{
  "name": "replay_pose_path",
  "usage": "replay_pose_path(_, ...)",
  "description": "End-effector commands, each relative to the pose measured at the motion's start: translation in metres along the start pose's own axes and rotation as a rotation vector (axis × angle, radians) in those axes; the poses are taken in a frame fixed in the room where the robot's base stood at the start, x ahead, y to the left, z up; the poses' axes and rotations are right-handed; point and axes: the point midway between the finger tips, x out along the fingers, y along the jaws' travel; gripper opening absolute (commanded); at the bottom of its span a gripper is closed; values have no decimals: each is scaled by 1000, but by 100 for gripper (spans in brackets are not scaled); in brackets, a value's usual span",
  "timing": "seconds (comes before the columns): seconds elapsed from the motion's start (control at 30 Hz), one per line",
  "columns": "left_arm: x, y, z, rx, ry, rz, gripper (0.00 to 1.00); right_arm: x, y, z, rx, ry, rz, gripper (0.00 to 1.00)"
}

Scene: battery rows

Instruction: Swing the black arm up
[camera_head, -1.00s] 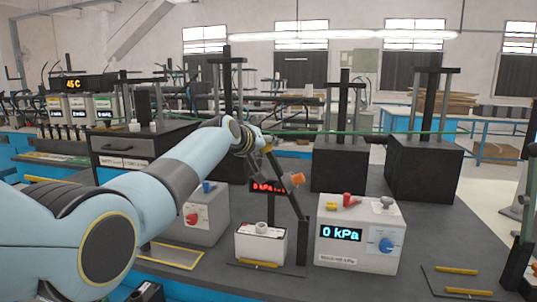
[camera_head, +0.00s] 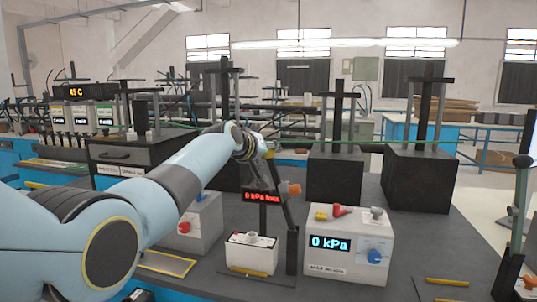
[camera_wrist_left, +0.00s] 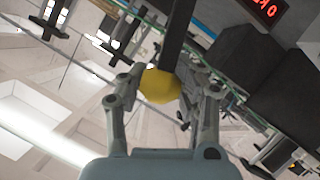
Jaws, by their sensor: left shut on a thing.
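The black arm (camera_head: 281,197) slants up and left from a short black post (camera_head: 292,252) on the bench, steep but not vertical. In the left wrist view it is a dark bar (camera_wrist_left: 177,35) ending in a round yellow knob (camera_wrist_left: 160,86). My left gripper (camera_head: 264,149) is at the arm's upper end. Its two fingers (camera_wrist_left: 162,92) are shut on the yellow knob, one on each side. In the head view the knob is mostly hidden by the gripper. An orange knob (camera_head: 294,188) shows beside the arm's middle. My right gripper is not in view.
A red-lit display (camera_head: 262,196) stands just behind the arm. A white box (camera_head: 250,254) is left of the post, and a gauge box reading 0 kPa (camera_head: 348,262) is right of it. Black blocks (camera_head: 335,178) with uprights stand behind.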

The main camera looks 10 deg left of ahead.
Motion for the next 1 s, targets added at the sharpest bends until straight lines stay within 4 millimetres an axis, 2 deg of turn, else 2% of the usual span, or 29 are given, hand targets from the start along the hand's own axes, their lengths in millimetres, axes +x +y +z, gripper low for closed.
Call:
replay_pose_path(0.1, 0, 3, 3, -9, -5, 6, 0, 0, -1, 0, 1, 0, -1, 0)
replay_pose_path(0.13, 0, 3, 3, -9, -5, 6, 35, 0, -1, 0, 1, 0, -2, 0)
replay_pose_path(0.3, 0, 2, 3, -6, -5, 4, 58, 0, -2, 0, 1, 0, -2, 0)
replay_pose_path(0.57, 0, 1, 2, -3, -3, 1, 58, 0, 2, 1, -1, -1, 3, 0)
replay_pose_path(0.73, -7, 0, 2, -1, -2, 2, 58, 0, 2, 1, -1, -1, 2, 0)
replay_pose_path(0.87, -22, 0, 2, -1, -2, 2, 58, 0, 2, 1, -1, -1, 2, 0)
replay_pose_path(1.0, -46, 0, 2, -1, -1, 2, 58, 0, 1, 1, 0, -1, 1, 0)
